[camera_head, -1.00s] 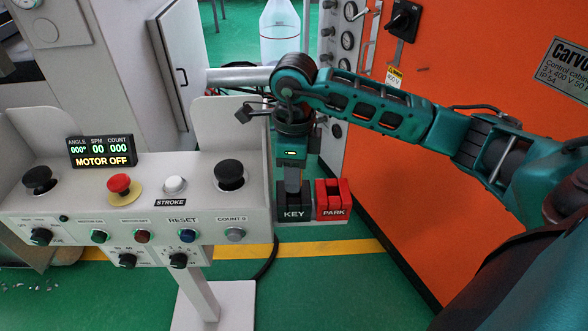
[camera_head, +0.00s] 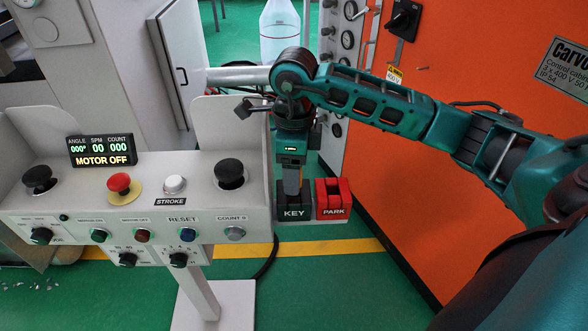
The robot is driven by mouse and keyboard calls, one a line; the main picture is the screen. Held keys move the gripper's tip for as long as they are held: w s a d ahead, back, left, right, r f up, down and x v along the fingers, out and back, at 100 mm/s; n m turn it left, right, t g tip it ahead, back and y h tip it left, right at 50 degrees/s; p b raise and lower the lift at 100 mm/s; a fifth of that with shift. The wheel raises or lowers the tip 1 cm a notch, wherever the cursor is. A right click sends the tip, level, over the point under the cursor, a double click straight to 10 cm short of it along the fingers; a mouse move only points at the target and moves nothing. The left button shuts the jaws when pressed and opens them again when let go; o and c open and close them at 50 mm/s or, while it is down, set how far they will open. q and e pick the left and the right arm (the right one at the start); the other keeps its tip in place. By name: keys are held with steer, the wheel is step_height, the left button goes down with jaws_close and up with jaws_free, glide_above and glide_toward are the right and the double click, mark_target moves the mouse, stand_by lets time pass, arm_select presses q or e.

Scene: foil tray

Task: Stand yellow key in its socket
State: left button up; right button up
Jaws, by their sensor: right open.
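The black socket block labelled KEY (camera_head: 294,214) stands beside the right side of the control desk. My right gripper (camera_head: 292,188) points down directly over this block, its tips at or just above the block's top. It is open. No yellow key shows; the gripper and the block hide whatever is between or below the fingers. My left gripper is not in view.
A red block labelled PARK (camera_head: 333,198) stands right beside the KEY block. The control desk (camera_head: 120,200) with knobs and buttons is at left; its display reads MOTOR OFF. An orange cabinet (camera_head: 480,110) stands at right. A clear bottle (camera_head: 279,30) is behind.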

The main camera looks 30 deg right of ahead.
arm_select(q)
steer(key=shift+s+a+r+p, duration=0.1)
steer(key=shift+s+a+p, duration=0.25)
steer(key=shift+p, duration=0.35)
arm_select(e)
step_height(320, 180, up, 12)
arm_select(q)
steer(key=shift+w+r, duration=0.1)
arm_select(e)
steer(key=shift+r, duration=0.1)
